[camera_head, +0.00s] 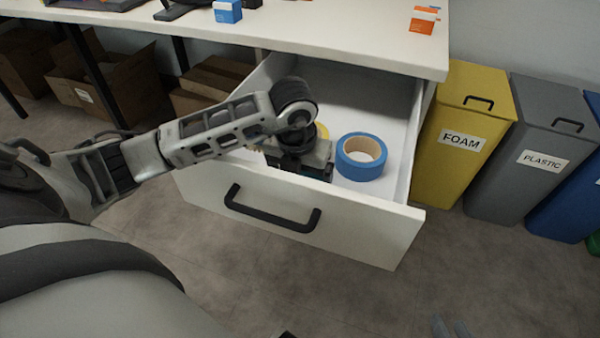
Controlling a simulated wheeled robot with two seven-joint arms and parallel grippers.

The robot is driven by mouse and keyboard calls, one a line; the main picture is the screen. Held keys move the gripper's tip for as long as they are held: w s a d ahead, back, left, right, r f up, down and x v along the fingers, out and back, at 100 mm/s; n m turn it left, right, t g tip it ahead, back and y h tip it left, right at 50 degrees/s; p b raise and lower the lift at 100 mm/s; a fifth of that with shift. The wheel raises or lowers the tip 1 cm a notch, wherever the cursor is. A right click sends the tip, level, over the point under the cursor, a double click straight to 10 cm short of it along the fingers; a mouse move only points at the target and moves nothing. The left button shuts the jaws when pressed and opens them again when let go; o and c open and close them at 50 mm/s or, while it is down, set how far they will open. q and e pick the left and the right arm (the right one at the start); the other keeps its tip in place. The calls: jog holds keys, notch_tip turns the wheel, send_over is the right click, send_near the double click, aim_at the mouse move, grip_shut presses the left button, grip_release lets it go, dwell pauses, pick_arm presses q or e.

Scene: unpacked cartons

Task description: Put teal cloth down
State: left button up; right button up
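My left arm comes in from the left, and its gripper (298,168) points down inside the open white drawer (370,222). The wrist hides most of the fingers, so I cannot tell whether they are open or shut. A thin teal-looking edge shows low beside this gripper, but too little of it shows to tell whether it is the teal cloth or whether it is held.
A blue tape roll (358,168) lies in the drawer right of my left gripper, with a partly hidden yellow item (321,131) behind. The white tabletop (330,30) overhangs the drawer. A yellow foam bin (455,150) and a grey plastic bin (520,165) stand at right.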

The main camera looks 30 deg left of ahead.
pick_arm(q)
jog(key=shift+o, duration=0.8)
jog(key=shift+r+p, duration=0.25)
jog(key=shift+p, duration=0.05)
jog(key=r, duration=0.2)
jog(key=r+p, duration=0.1)
jog(key=r, duration=0.3)
jog(key=shift+s, duration=0.4)
jog(key=r, duration=0.2)
jog(key=r+p, duration=0.1)
jog(key=s+r, duration=0.1)
jog(key=r, duration=0.1)
jog(key=shift+d+r, duration=0.2)
jog(key=shift+r, duration=0.15)
pick_arm(e)
jog(key=shift+s+d+r, duration=0.15)
jog(key=shift+d+r, duration=0.15)
jog(key=shift+r, duration=0.25)
jog(key=shift+s+d+r, duration=0.15)
jog(key=shift+d+r, duration=0.1)
jog(key=shift+r, duration=0.3)
pick_arm(q)
jog(key=shift+p, duration=0.3)
pick_arm(e)
jog(key=shift+s+a+f, duration=0.1)
